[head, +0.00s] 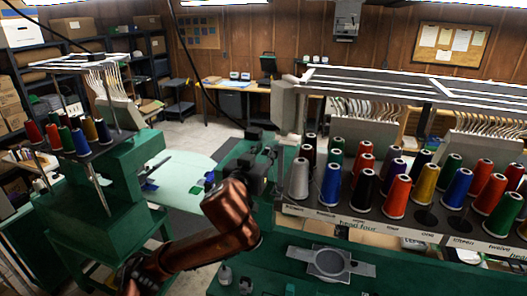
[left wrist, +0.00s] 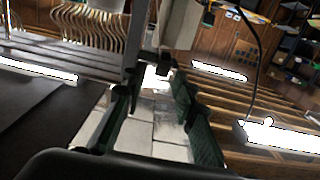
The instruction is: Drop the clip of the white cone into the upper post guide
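The white cone (head: 299,178) looks pale grey-white and stands upright at the left end of the front row of thread cones. My left gripper (head: 254,134) is raised to the left of this cone, apart from it, and looks small and dark in the head view. In the left wrist view its two green fingers (left wrist: 158,88) are spread apart, with floor showing between them. A small dark block (left wrist: 166,68) shows beyond the fingertips; I cannot tell what it is. I cannot make out the cone's clip or the upper post guide for certain. My right gripper is out of view.
A long overhead thread rack (head: 400,85) with pale wire hooks runs above the cones. A grey box-like housing (head: 288,107) stands at its left end, close to my gripper. A grey round-centred plate (head: 330,262) lies on the green bench. A second green machine (head: 125,180) stands left.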

